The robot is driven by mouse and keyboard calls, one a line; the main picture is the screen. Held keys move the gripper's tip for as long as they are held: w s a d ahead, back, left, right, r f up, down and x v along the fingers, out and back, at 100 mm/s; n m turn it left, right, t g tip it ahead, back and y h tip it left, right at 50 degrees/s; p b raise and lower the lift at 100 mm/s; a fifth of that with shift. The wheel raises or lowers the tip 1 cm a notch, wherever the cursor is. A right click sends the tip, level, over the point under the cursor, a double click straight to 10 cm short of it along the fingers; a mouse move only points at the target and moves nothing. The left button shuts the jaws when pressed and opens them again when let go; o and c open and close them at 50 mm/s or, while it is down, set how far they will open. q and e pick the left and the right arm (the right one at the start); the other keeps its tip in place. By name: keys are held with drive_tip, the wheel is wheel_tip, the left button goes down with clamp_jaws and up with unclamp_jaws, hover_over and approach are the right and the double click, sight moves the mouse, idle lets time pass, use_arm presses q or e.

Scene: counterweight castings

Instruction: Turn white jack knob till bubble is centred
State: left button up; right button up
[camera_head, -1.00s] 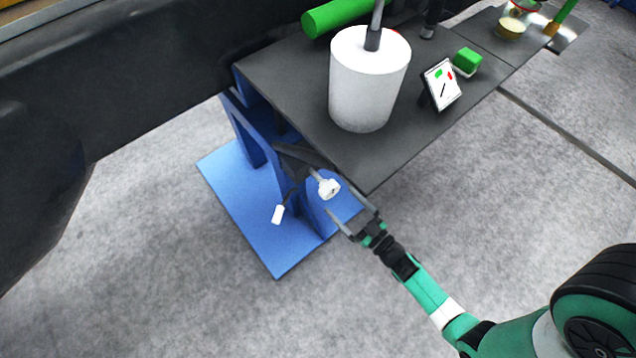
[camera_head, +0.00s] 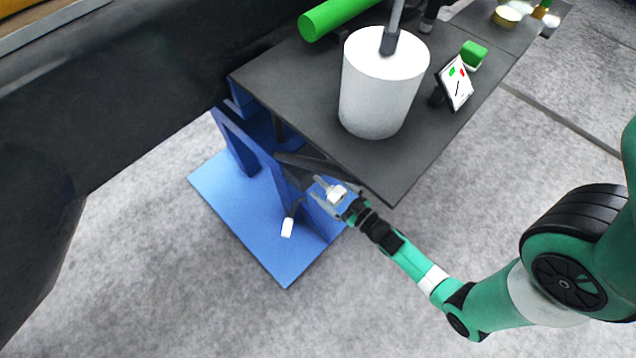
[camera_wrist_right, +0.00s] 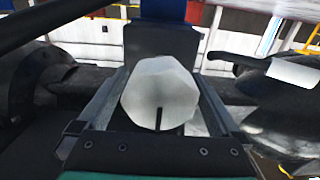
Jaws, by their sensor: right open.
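The white jack knob (camera_head: 336,193) sits under the near edge of the dark table, by the blue stand. My right gripper (camera_head: 328,194) is open, with its fingers on either side of the knob. In the right wrist view the faceted white knob (camera_wrist_right: 159,92) lies between the two open fingers (camera_wrist_right: 160,108). I cannot tell whether the fingers touch it. A second white-tipped lever (camera_head: 287,228) hangs lower left of the knob. No bubble can be made out; a small tilted display (camera_head: 457,84) with green and red marks stands on the table. My left gripper is not in view.
The dark table top (camera_head: 290,90) overhangs the blue stand (camera_head: 235,200). A white cylinder (camera_head: 380,90) with a grey rod, a green cylinder (camera_head: 335,15) and a green block (camera_head: 474,54) are on it. Grey floor lies open in front.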

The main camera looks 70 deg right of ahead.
drive_tip(key=shift+s, duration=0.25)
drive_tip(key=shift+c, duration=0.6)
drive_tip(key=c, duration=1.2)
drive_tip(key=shift+o, duration=0.2)
drive_tip(key=m+p, duration=0.2)
drive_tip(key=m, duration=0.4)
drive_tip(key=m+p, duration=0.1)
drive_tip(key=m, duration=0.6)
drive_tip(key=f+m+p, duration=0.1)
drive_tip(key=m+p, duration=0.1)
drive_tip(key=m, duration=0.4)
drive_tip(key=shift+s+d+m+p, duration=0.1)
drive_tip(key=shift+d+m+p, duration=0.2)
drive_tip(key=shift+m, duration=0.1)
